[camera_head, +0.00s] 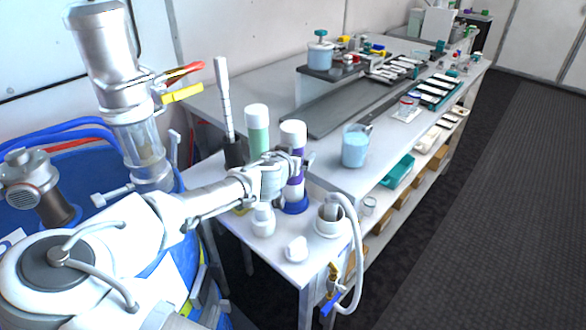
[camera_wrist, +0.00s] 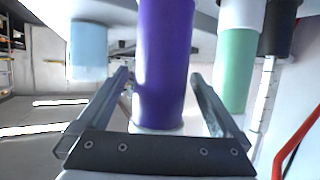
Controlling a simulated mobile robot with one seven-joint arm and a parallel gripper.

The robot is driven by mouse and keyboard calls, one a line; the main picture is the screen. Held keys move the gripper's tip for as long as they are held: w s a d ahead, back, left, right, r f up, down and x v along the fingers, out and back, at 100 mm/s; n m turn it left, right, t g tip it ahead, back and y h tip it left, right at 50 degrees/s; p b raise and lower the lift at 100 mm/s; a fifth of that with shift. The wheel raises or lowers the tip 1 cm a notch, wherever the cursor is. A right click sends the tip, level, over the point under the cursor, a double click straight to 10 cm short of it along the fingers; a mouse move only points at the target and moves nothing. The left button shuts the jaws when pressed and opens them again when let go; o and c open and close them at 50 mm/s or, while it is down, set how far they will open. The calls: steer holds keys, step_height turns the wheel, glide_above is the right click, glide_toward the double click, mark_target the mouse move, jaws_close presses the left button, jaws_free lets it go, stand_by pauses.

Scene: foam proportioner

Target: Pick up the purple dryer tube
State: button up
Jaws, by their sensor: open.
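In the wrist view, the purple body (camera_wrist: 163,60) fills the middle, between the two fingers of my gripper (camera_wrist: 159,76). The fingers are open, one on each side of the tube, with a visible gap at the right. Whether either finger touches it is unclear. My wrist hides part of the tube in the head view.
A green tube with a white cap (camera_head: 257,131) stands close at the left, beside a tall white rod in a dark holder (camera_head: 234,151). White containers (camera_head: 328,220) and a hose stand in front. A light-blue beaker (camera_head: 355,148) stands at the right.

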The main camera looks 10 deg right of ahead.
steer(key=shift+x, duration=1.2)
steer(key=shift+r, duration=0.1)
jaws_close()
